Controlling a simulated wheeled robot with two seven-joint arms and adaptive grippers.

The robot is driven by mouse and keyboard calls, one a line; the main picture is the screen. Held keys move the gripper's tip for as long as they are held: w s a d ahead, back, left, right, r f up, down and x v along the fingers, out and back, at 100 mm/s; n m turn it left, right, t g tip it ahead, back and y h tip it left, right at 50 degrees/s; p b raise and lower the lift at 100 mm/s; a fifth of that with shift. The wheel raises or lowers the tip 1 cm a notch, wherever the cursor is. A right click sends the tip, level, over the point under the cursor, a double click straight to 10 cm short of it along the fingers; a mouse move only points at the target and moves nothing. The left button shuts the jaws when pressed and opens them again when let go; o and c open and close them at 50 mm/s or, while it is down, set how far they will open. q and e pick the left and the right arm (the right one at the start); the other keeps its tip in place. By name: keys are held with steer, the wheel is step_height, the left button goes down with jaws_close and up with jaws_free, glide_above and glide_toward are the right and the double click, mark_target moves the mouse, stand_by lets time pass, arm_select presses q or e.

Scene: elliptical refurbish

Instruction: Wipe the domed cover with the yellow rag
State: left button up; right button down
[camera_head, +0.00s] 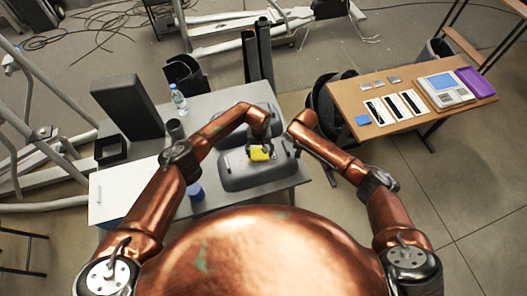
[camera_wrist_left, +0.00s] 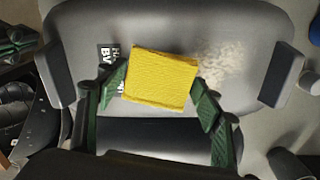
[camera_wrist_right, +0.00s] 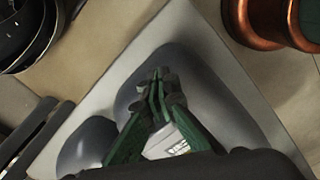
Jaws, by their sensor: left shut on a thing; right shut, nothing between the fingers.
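Whether the rag touches the cover is hard to tell. My right gripper (camera_wrist_right: 160,78) is shut and empty, above the cover's right side in the right wrist view.
A second grey rounded part (camera_head: 238,118) lies behind the cover. A wooden table (camera_head: 430,115) with a purple tray (camera_head: 475,82) stands right.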

mark_target(236, 164)
arm_select(q)
steer(key=shift+s+a+f, duration=0.1)
steer(key=shift+s+a, duration=0.15)
steer(key=shift+a, duration=0.55)
steer(key=shift+s+a, duration=0.2)
steer(key=shift+a, duration=0.65)
steer(key=shift+s+a+f, duration=0.1)
steer(key=shift+s+a, duration=0.15)
steer(key=shift+a, duration=0.55)
steer(key=shift+s+a+r, duration=0.1)
steer(key=shift+s+a, duration=0.15)
steer(key=shift+a, duration=0.85)
steer(key=shift+s+a+r, duration=0.1)
steer(key=shift+s+a, duration=0.2)
steer(key=shift+a, duration=0.8)
steer(key=shift+s+a, duration=0.25)
steer(key=shift+a, duration=0.85)
steer(key=shift+w+d+f, duration=0.1)
steer(key=shift+w+d, duration=0.45)
steer(key=shift+d, duration=1.7)
steer(key=shift+w+d+r, duration=0.1)
steer(key=shift+w+d, duration=0.5)
steer(key=shift+d, duration=1.65)
steer(key=shift+w+d+f, duration=0.1)
steer(key=shift+w+d, duration=0.45)
steer(key=shift+d, duration=1.7)
steer(key=shift+s, duration=0.1)
